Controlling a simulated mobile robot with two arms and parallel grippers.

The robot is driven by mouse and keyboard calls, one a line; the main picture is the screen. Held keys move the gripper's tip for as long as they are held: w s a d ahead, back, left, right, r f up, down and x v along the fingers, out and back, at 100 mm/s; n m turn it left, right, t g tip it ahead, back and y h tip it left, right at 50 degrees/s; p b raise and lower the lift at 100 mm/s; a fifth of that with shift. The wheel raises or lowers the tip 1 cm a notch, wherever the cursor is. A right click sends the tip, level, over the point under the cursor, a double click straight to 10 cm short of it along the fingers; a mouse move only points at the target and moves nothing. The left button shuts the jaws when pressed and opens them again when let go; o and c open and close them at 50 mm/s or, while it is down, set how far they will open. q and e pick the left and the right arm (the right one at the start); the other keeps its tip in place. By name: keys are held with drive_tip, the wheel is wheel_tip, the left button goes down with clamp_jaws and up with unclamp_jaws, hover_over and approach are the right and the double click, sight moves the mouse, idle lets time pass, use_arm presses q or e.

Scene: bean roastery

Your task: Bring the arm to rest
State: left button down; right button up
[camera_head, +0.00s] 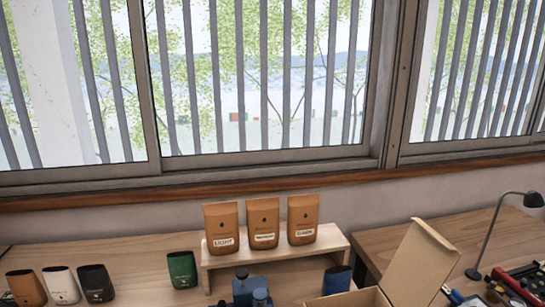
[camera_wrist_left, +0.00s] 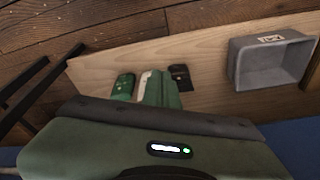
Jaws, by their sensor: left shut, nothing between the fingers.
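My left gripper (camera_wrist_left: 158,76) shows in the left wrist view. Its green body with a dark rim and a small lit panel fills the bottom of the picture. Its narrow green fingers look shut, with nothing seen between them, above a pale wooden surface. The rest of my left arm is hidden. No arm of mine can be made out in the head view, and my right gripper is in neither view.
Three brown bags (camera_head: 263,224) stand on a wooden riser (camera_head: 330,243). Several smaller bags, including a green one (camera_head: 182,270), stand left of it. An open carton (camera_head: 423,262) and a lamp (camera_head: 493,225) are right. The wrist view shows a grey bin (camera_wrist_left: 243,68) and a dark packet (camera_wrist_left: 181,77).

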use_arm(q)
drive_tip(key=s+a+f+b, duration=0.1)
drive_tip(key=s+f, duration=0.8)
drive_tip(key=f, duration=0.3)
drive_tip(key=s+a+f+g+b, duration=0.1)
drive_tip(key=s+a+f, duration=0.1)
drive_tip(key=s+f, duration=0.8)
wheel_tip(320, 180, down, 2)
drive_tip(key=shift+a+f+g, duration=0.1)
drive_tip(key=shift+a+g, duration=0.05)
drive_tip(key=shift+g, duration=0.15)
